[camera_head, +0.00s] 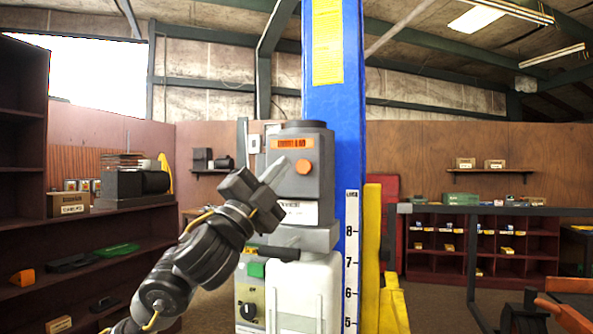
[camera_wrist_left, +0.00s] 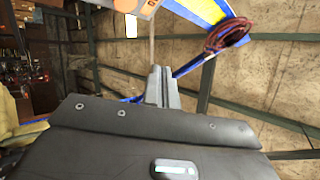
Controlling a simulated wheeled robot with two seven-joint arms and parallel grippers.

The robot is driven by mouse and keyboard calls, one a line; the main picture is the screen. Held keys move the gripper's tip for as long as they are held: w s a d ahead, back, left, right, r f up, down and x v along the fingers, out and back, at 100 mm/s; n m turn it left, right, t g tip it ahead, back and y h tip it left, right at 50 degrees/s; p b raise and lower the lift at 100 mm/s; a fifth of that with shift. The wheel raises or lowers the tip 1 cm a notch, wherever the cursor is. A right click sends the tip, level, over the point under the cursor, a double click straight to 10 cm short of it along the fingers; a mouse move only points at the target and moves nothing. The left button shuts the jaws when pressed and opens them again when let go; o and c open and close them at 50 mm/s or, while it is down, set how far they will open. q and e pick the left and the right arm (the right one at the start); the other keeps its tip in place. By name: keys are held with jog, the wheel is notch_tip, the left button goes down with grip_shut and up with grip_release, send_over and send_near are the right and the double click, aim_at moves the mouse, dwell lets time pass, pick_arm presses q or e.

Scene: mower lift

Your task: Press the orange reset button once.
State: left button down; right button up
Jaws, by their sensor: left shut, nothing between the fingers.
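The orange reset button (camera_head: 303,167) is a round knob on the front of a grey control box (camera_head: 318,143), below an orange display (camera_head: 292,143). The box is at the blue post. My left gripper (camera_head: 273,170) is shut and empty, its fingertips pointing up and right just left of the button. There is a visible gap in the picture; the distance in depth is unclear. In the left wrist view, the shut fingers (camera_wrist_left: 161,86) point up, and the button (camera_wrist_left: 125,5) shows in part at the top edge. My right gripper is not in view.
A blue post (camera_head: 346,90) with a white scale (camera_head: 351,255) rises behind the box. Below the box are a pale tank (camera_head: 305,290) and a panel with a green button (camera_head: 257,269) and a black dial (camera_head: 248,311). Shelves (camera_head: 85,235) stand at the left.

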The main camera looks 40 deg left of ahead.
pick_arm(q)
jog(key=w+a+b, duration=0.1)
jog(key=w+a, duration=0.1)
jog(key=w, duration=0.4)
jog(key=shift+w, duration=0.35)
jog(key=shift+a+f, duration=0.1)
dwell(1.7)
jog(key=shift+w+a, duration=0.1)
jog(key=shift+w, duration=0.35)
jog(key=shift+w+a, duration=0.2)
jog(key=shift+w, duration=0.35)
dwell(0.7)
jog(key=shift+s, duration=0.15)
dwell(0.3)
jog(key=shift+s+d, duration=0.3)
jog(key=shift+s, duration=0.5)
jog(key=s, duration=0.1)
jog(key=s+d, duration=0.1)
jog(key=s, duration=0.2)
jog(key=shift+s+d, duration=0.35)
